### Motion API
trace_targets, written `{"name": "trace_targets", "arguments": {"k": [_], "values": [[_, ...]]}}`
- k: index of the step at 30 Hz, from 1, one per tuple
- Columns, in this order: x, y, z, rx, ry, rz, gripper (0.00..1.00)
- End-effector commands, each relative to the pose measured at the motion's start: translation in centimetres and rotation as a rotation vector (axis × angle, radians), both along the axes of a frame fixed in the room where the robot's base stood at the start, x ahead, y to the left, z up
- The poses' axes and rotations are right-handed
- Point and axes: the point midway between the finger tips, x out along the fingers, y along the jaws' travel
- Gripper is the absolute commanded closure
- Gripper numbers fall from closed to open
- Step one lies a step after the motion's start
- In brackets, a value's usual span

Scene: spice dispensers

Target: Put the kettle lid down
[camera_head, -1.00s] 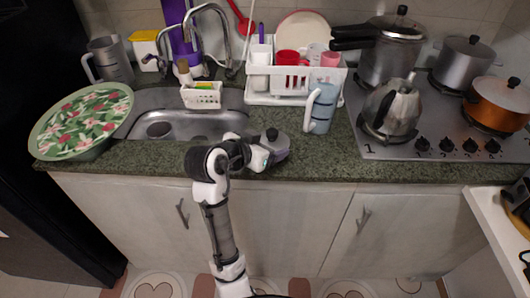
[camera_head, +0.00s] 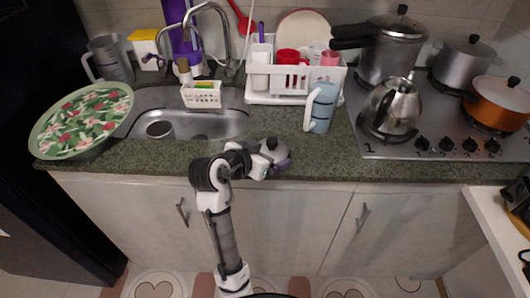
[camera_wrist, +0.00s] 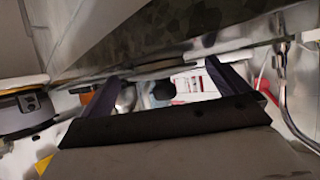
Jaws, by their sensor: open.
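The kettle lid (camera_head: 273,152) is grey with a black knob and shows at the counter's front edge, right at my gripper (camera_head: 278,165). My gripper is open, with its dark fingers close around or beside the lid; the exact contact is hidden. I cannot tell whether the lid rests fully on the counter. In the wrist view my gripper's two fingers (camera_wrist: 164,78) are spread, with a small black round thing, perhaps the knob (camera_wrist: 165,90), between them. The metal kettle (camera_head: 394,107) stands on the stove at the right.
The green stone counter (camera_head: 225,158) is narrow in front of the sink (camera_head: 205,127). A blue-grey jug (camera_head: 322,110) stands behind and right of the lid. A dish rack (camera_head: 285,98) is behind it. A floral bowl (camera_head: 82,118) is left. Counter right of the lid is clear.

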Motion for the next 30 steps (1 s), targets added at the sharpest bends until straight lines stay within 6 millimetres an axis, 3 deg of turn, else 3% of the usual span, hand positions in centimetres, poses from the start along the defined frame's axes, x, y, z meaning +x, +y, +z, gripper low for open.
{"name": "trace_targets", "arguments": {"k": [5,18,30], "values": [[-1.5,1.1,0.9,0.002,-0.004,0.003,0.00],[-7.8,5.3,5.1,0.001,-0.003,0.003,0.00],[-8.8,5.9,5.7,0.000,-0.001,0.001,0.00]]}}
